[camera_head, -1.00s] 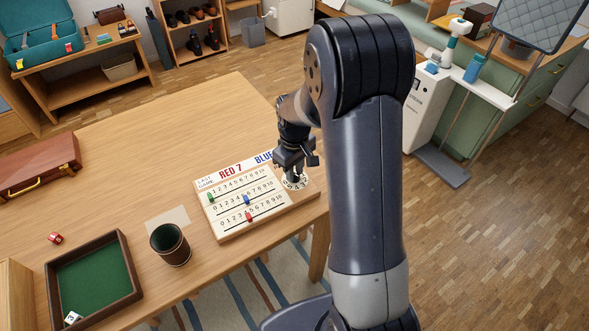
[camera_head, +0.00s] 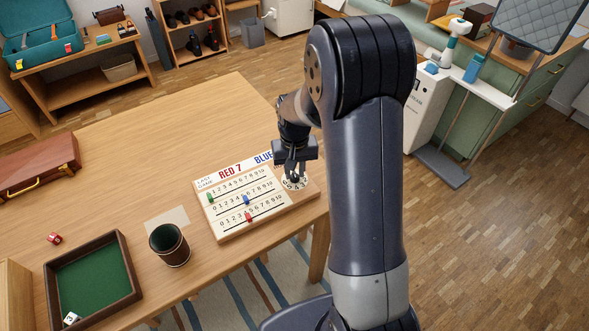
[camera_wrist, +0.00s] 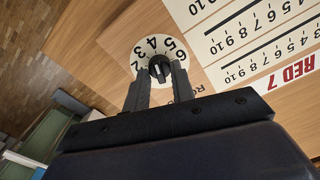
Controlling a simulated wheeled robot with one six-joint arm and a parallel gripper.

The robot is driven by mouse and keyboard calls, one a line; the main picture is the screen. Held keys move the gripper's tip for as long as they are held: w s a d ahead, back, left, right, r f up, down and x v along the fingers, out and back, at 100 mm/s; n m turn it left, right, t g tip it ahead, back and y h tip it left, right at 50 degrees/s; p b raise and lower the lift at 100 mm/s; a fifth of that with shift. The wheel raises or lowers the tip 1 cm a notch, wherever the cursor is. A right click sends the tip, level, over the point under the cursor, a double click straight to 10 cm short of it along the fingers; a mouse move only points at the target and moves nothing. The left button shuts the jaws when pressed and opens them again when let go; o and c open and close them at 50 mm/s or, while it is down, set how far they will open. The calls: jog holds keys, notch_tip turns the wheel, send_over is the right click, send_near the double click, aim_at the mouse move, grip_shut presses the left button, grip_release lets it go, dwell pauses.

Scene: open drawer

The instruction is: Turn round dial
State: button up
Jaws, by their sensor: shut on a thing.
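The round dial (camera_wrist: 147,46) is a white disc with black numbers and a dark knob (camera_wrist: 159,68) at its middle. It sits on the right end of the wooden score board (camera_head: 236,231). In the head view the dial (camera_head: 296,185) is partly hidden by my gripper (camera_head: 296,174). In the wrist view my gripper (camera_wrist: 157,83) has its two fingers on either side of the knob, shut on it. The numbers 2 to 6 show around the knob.
The board has sliding pegs in green (camera_head: 210,198), blue (camera_head: 246,200) and red (camera_head: 249,217). A dark cup (camera_head: 170,246) and a green-lined tray (camera_head: 92,276) stand to the left on the table. A red die (camera_head: 54,238) lies near the tray. The table behind the board is clear.

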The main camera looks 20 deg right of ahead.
aim_at(295, 174)
dwell(0.4)
jog(key=o, duration=1)
notch_tip(295, 174, up, 11)
jog(key=shift+p, duration=0.3)
jog(key=shift+f, duration=0.2)
notch_tip(295, 174, down, 10)
jog(key=shift+f+b, duration=0.2)
jog(key=shift+b, duration=0.1)
jog(key=shift+f, duration=0.15)
